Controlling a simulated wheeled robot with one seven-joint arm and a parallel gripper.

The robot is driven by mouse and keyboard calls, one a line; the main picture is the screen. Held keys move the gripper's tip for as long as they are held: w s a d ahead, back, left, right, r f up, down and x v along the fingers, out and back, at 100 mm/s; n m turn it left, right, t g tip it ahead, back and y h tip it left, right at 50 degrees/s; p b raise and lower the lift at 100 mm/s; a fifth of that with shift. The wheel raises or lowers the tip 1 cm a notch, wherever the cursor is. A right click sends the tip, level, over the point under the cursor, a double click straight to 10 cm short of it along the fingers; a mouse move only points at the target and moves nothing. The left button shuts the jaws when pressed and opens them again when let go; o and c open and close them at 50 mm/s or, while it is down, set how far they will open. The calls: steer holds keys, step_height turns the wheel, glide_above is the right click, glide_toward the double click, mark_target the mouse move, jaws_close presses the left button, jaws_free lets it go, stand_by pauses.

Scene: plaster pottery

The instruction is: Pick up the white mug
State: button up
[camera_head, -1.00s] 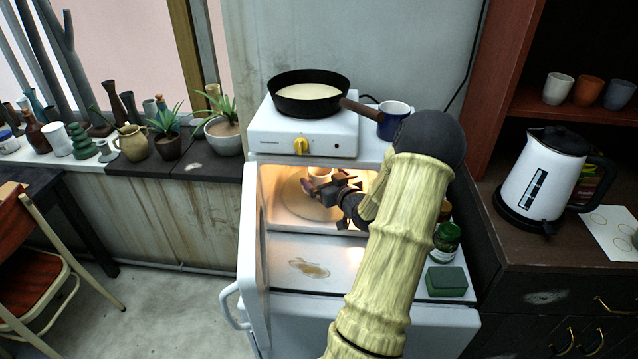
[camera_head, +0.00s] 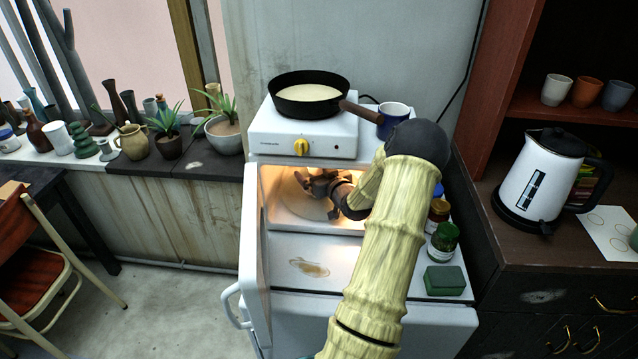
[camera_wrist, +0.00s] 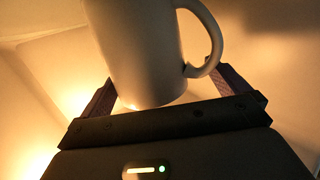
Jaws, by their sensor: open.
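The white mug (camera_wrist: 140,50) stands in the wrist view between the two fingers of my gripper (camera_wrist: 180,90), its handle (camera_wrist: 212,45) to the right. My gripper is open, with one finger on each side of the mug; I cannot tell whether either finger touches it. In the head view my gripper (camera_head: 314,181) is inside the lit compartment (camera_head: 285,210) of the white stove. The mug is mostly hidden behind the gripper there.
Jars (camera_head: 445,237) and a green block (camera_head: 446,280) stand to the right of my arm. The compartment walls are close around the gripper.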

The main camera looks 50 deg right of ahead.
steer(key=c, duration=1.5)
steer(key=shift+s, duration=0.1)
steer(key=shift+s+a+r+b, duration=0.65)
steer(key=shift+s+a, duration=1.05)
steer(key=shift+s, duration=0.75)
steer(key=shift+s+a+r+b, duration=0.65)
steer(key=shift+s+a, duration=1.05)
steer(key=shift+s, duration=0.7)
steer(key=shift+s+a+r+b, duration=0.6)
steer(key=shift+s+a, duration=1.1)
steer(key=shift+s, duration=0.75)
steer(key=shift+f, duration=0.1)
